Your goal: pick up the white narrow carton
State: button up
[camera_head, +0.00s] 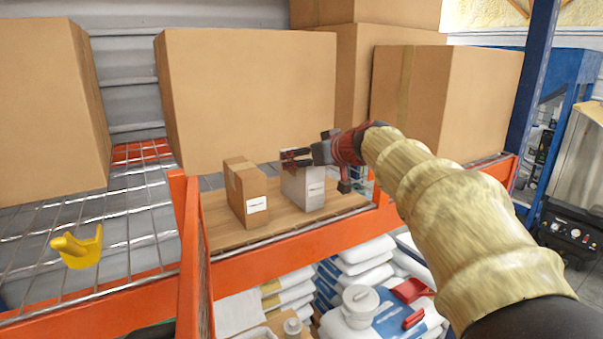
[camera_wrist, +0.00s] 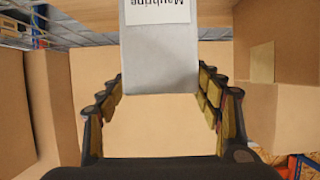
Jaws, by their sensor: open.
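The white narrow carton (camera_head: 306,194) stands upright on a wooden board (camera_head: 225,239) on the shelf, with a small label low on its front. My gripper (camera_head: 297,157) is at the carton's upper part and hides some of it. In the wrist view the carton (camera_wrist: 158,45) shows a printed white label and lies at the open fingertips (camera_wrist: 161,80), with a finger on either side. Small gaps seem to show between carton and fingers. I cannot tell whether either finger touches it.
A small brown carton (camera_head: 246,193) stands just left of the white one. Large cardboard boxes (camera_head: 245,95) stand close behind. An orange shelf beam (camera_head: 285,241) runs along the front, with an orange post (camera_head: 188,250) at left. A yellow scoop-like object (camera_head: 78,247) lies on the wire shelf.

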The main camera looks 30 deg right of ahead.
jog(key=shift+x, duration=0.9)
jog(key=shift+s, duration=0.25)
jog(key=shift+c, duration=0.7)
jog(key=shift+w+a, duration=0.1)
jog(key=shift+w, duration=0.05)
jog(key=shift+c, duration=1.3)
jog(key=c, duration=1.2)
jog(key=shift+r, duration=0.15)
grip_shut()
